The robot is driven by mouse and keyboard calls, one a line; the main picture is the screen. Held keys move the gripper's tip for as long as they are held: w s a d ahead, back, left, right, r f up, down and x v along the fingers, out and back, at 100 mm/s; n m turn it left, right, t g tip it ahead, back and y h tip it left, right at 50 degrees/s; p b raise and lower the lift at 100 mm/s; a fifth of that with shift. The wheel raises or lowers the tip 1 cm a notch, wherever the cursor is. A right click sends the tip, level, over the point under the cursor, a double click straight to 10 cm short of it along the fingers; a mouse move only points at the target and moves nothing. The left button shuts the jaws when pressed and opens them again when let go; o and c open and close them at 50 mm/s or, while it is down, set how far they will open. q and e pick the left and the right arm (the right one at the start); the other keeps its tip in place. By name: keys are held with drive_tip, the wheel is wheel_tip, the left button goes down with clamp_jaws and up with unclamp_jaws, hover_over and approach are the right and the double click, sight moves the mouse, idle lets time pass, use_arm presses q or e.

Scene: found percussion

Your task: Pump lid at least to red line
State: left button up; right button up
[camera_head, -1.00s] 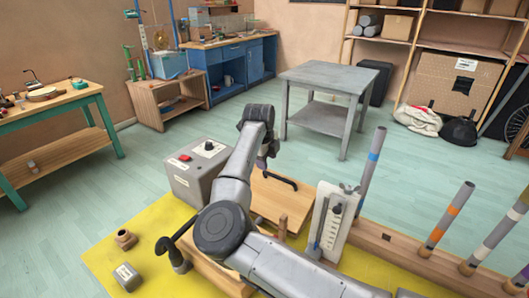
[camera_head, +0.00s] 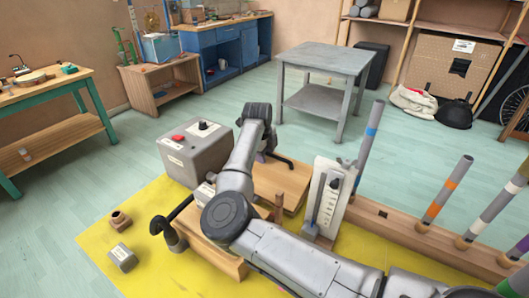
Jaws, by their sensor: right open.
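A flat wooden lid (camera_head: 288,184) with a dark bent handle (camera_head: 283,160) lies on the yellow mat, partly hidden behind my right arm. A pale upright gauge panel (camera_head: 325,195) with a dark slot and markings stands just right of it. I cannot make out a red line on it at this size. My right gripper (camera_head: 263,154) is open and points down by the left end of the handle. The arm partly hides the fingers, and I cannot tell whether they touch the handle. My left gripper is not in view.
A grey box with a red button (camera_head: 178,138) stands left of the lid. A wooden rail with upright tubes (camera_head: 445,200) runs along the right.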

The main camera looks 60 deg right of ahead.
sight(268, 157)
clamp_jaws()
idle(0.4)
drive_tip(key=shift+d+f, duration=0.25)
drive_tip(key=shift+f, duration=0.15)
drive_tip(key=shift+d+f+b, duration=0.25)
drive_tip(key=shift+b, duration=0.05)
drive_tip(key=shift+d+f+b, duration=0.35)
drive_tip(key=shift+d+f, duration=0.1)
drive_tip(key=shift+f, duration=0.25)
